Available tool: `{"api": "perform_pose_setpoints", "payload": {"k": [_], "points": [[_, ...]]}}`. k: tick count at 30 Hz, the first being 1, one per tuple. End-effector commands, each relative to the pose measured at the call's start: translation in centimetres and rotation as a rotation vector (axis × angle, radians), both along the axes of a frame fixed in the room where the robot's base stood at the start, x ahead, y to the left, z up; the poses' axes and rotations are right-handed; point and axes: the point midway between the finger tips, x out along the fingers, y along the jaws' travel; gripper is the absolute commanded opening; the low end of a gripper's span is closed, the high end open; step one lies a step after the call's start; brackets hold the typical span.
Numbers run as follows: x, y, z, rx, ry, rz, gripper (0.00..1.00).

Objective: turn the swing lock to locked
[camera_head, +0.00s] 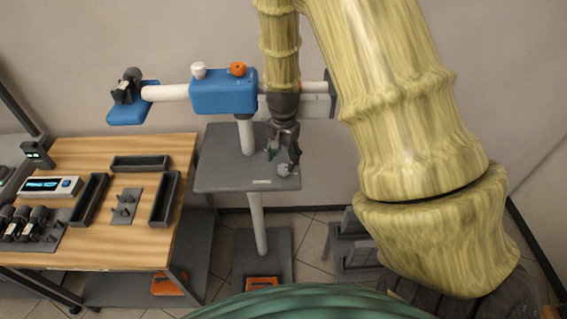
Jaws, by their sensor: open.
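A blue housing (223,92) sits on a white post and carries a white horizontal tube. A white knob (198,71) and an orange knob (238,69) stand on its top. Below it, a small light grey knob-like part (285,170) sits on a dark grey plate (225,174), close to a small pale label. I cannot tell for sure which of these parts is the swing lock, or its setting. My gripper (284,157) is open and points down, just above the small grey part. Its fingers partly cover that part, and I cannot tell whether they touch it.
A wooden workbench (150,235) at left holds dark trays (141,163), a display box (50,187) and several dark cylindrical parts. A blue end piece (133,116) with a black device is at the tube's left end. The wall stands close behind. Some floor shows to the right.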

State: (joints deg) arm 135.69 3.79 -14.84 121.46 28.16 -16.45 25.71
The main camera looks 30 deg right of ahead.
Motion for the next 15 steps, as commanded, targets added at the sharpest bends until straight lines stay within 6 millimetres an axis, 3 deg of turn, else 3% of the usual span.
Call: {"api": "perform_pose_setpoints", "payload": {"k": [9, 15], "points": [[0.1, -0.1, 5.1, -0.002, -0.003, 0.001, 0.56], [0.0, -0.1, 7.2, -0.001, -0.002, 0.000, 0.56]]}}
